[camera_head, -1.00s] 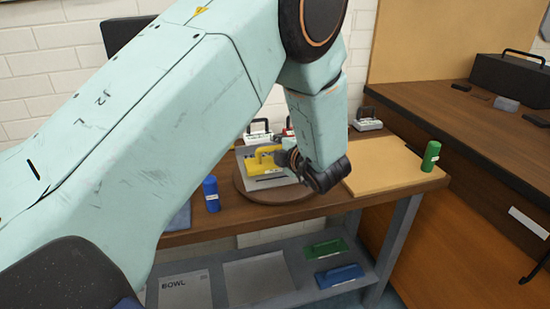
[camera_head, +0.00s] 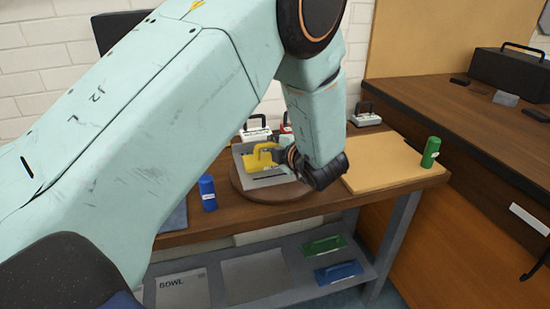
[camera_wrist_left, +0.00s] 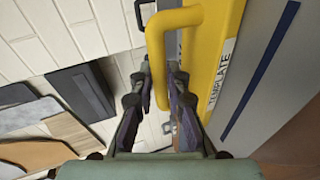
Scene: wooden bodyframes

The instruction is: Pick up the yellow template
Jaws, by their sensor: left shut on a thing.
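The yellow template (camera_head: 262,160) shows over the round wooden board in the camera_head view, against a grey plate (camera_head: 245,177) with a dark slot. In the left wrist view, the yellow template (camera_wrist_left: 222,50) carries the word TEMPLATE, and its loop handle (camera_wrist_left: 155,40) reaches between my fingers. My left gripper (camera_head: 284,157) meets it from the right, and it also shows in the left wrist view (camera_wrist_left: 160,85). It is shut on the handle. The forearm hides part of the fingers in the camera_head view. My right gripper is not in view.
A round wooden board (camera_head: 275,195) lies beneath. A blue bottle (camera_head: 208,193) stands left of it, a tan board (camera_head: 385,165) and green bottle (camera_head: 431,152) right. Other handled blocks, one white (camera_head: 256,134), sit close behind. A lower shelf (camera_head: 300,290) holds green and blue pieces.

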